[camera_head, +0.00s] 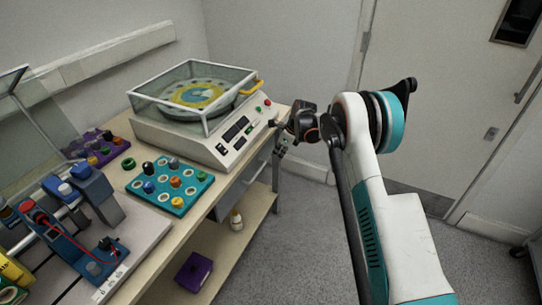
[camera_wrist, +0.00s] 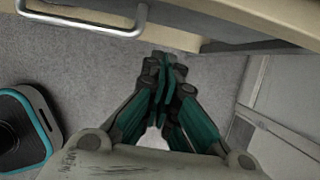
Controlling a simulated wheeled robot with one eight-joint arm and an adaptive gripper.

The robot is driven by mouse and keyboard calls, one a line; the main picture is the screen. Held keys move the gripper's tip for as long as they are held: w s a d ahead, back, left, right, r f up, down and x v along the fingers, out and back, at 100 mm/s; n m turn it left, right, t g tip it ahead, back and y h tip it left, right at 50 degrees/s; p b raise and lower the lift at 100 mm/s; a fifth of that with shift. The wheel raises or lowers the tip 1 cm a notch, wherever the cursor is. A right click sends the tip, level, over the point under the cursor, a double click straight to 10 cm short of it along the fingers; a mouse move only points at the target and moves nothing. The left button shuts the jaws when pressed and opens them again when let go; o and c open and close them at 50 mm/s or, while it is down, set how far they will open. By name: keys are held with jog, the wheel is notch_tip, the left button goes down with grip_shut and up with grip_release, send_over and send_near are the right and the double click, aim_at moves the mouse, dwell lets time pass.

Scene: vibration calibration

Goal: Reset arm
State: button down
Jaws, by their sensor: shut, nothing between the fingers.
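My arm reaches up and forward on the right of the head view, beyond the front edge of the bench. My gripper shows in the wrist view (camera_wrist: 168,62), shut and empty, with its fingers together over the grey floor. In the head view the end of the arm is near the front right corner of the bench, and the fingertips are hard to make out there. A vibration machine with a clear lidded box (camera_head: 195,94) stands on the bench, left of the arm's end, apart from it.
The wooden bench (camera_head: 232,180) holds a teal rack (camera_head: 169,184) with several colored pieces, a purple rack (camera_head: 104,147) and a blue device (camera_head: 75,245). A small bottle (camera_head: 236,219) and a purple box (camera_head: 194,271) are on the lower shelf. A door (camera_head: 455,110) stands behind; floor is clear.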

jog(key=s+d+r+n+p, duration=0.1)
jog(key=s+d+r+n, duration=0.15)
jog(key=r, duration=0.45)
jog(key=s+d+r+n+t+h+p, duration=0.1)
jog(key=s+r, duration=0.2)
jog(key=r, duration=0.5)
jog(key=s+d+r+n, duration=0.1)
jog(key=s+r+n, duration=0.15)
jog(key=r, duration=0.45)
jog(key=s+d+r+n+t+h, duration=0.1)
jog(key=s+r+n, duration=0.2)
jog(key=s+r, duration=0.35)
jog(key=s+d+r+n, duration=0.2)
jog(key=s+r, duration=0.3)
jog(key=s, duration=0.2)
jog(key=s+d+f+n+t+h, duration=0.1)
jog(key=s+d+n+t, duration=0.2)
jog(key=s+n, duration=1)
jog(key=s, duration=1.5)
jog(key=shift+s+d+f+h, duration=0.15)
jog(key=shift+s+d+h, duration=0.05)
jog(key=shift+d+h, duration=0.2)
jog(key=shift+a, duration=0.1)
